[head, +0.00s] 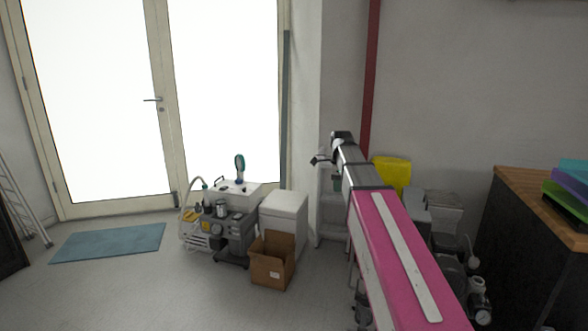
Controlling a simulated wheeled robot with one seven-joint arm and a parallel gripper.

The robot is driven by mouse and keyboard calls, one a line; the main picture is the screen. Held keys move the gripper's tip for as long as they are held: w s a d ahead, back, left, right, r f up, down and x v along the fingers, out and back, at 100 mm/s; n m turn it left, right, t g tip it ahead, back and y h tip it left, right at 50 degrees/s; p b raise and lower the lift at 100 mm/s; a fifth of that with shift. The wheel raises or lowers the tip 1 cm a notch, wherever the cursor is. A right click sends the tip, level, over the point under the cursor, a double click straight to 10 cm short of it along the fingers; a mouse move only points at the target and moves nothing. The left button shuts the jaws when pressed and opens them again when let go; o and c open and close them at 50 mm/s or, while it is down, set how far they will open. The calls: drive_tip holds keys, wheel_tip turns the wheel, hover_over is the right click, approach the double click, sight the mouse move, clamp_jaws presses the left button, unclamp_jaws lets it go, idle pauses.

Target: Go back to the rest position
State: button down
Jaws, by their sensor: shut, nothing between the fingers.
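My arm reaches forward from the lower right of the head view, its pink link nearest the camera and its grey and white links beyond. My gripper (317,161) is small and dark at the far end of the arm, pointing left in front of the pale wall corner. It is shut and holds nothing. It is raised above the floor and appears clear of the things around it, though its distance from the wall is hard to judge.
A grey compressor unit (232,233), a white cabinet (284,212) and an open cardboard box (272,262) stand left of my arm. A wooden-topped counter (540,205) stands right, with more equipment (440,212) beside it. Open floor (130,290) lies front left.

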drive_tip(key=s+d+f+n, duration=0.1)
drive_tip(key=s+f+n, duration=0.9)
drive_tip(key=f, duration=0.5)
drive_tip(key=s+d+f+n, duration=0.1)
drive_tip(key=s+f+n, duration=0.9)
drive_tip(key=f, duration=0.5)
drive_tip(key=shift+s+d+f+n, duration=0.15)
drive_tip(key=shift+s+n, duration=0.15)
drive_tip(key=shift+s, duration=0.15)
